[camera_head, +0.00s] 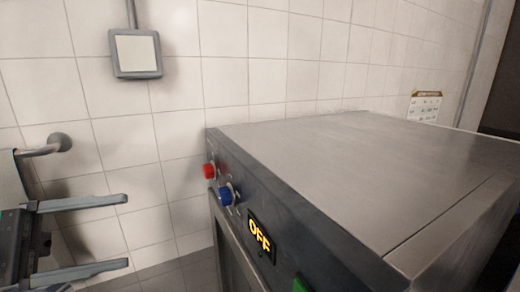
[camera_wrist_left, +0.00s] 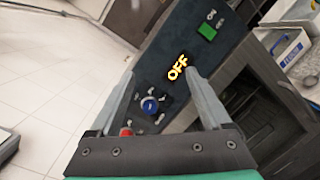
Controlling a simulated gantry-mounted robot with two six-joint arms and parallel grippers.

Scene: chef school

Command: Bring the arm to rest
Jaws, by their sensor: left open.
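My left gripper (camera_head: 126,232) comes in from the left edge of the head view. Its two fingers are spread wide and nothing is between them. It is apart from the steel appliance (camera_head: 350,160), to the left of its front panel. The left wrist view also shows the open gripper (camera_wrist_left: 162,72), with the appliance's control panel (camera_wrist_left: 150,75) beyond the fingers. My right gripper is in neither view.
The panel has a red knob (camera_head: 209,171), a blue knob (camera_head: 227,194), a lit "OFF" display (camera_head: 259,236) and a green button (camera_wrist_left: 207,31). A tiled wall (camera_head: 290,60) stands behind, with a grey-framed box (camera_head: 136,54) on it. The appliance top is bare.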

